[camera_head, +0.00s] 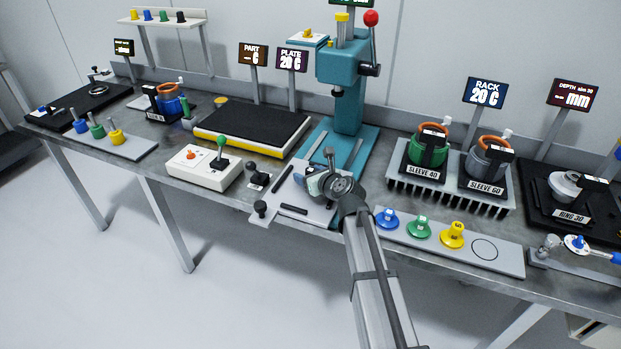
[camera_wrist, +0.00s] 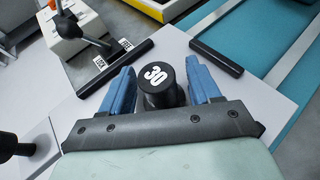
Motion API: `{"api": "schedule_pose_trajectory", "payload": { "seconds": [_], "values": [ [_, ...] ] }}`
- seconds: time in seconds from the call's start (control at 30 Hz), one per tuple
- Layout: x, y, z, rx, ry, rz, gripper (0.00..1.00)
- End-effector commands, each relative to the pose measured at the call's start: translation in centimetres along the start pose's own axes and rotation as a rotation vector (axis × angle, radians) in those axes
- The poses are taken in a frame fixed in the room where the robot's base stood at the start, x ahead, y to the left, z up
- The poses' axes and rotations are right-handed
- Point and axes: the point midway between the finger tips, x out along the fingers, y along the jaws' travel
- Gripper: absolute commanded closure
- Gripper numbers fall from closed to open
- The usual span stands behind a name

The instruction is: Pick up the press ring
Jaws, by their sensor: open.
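My gripper (camera_wrist: 160,72) is open, with its blue fingers on either side of a black round-topped piece (camera_wrist: 158,76) marked 30 in the wrist view. Small gaps seem to show between the piece and the fingers. It stands over a pale plate (camera_wrist: 85,105); its lower part is hidden. In the head view my gripper (camera_head: 318,184) is low over the same pale plate in front of the teal press, and hides the piece. Nothing shown is labelled press ring. A silver ring-like part (camera_head: 565,185) sits on a black stand labelled RING 30 at the far right.
The teal press (camera_head: 345,75) stands just behind my gripper. Black bars (camera_wrist: 215,53) lie on the plate near the fingers. A white control box (camera_head: 204,166) is to the left. Blue, green and yellow (camera_head: 452,235) pieces stand on a grey strip at right, beside an empty outlined circle.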

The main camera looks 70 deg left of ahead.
Motion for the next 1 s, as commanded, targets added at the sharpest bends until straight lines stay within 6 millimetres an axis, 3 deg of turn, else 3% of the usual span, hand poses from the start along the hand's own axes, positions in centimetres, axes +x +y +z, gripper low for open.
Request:
{"api": "schedule_pose_trajectory", "payload": {
  "seconds": [0.1,0.33,1.0],
  "values": [
    [1.25,-0.04,0.03,0.000,0.000,0.001,0.38],
    [1.24,0.00,-0.02,0.000,0.000,0.000,0.38],
    [1.22,-0.01,-0.02,0.000,0.000,0.000,1.00]
  ]
}}
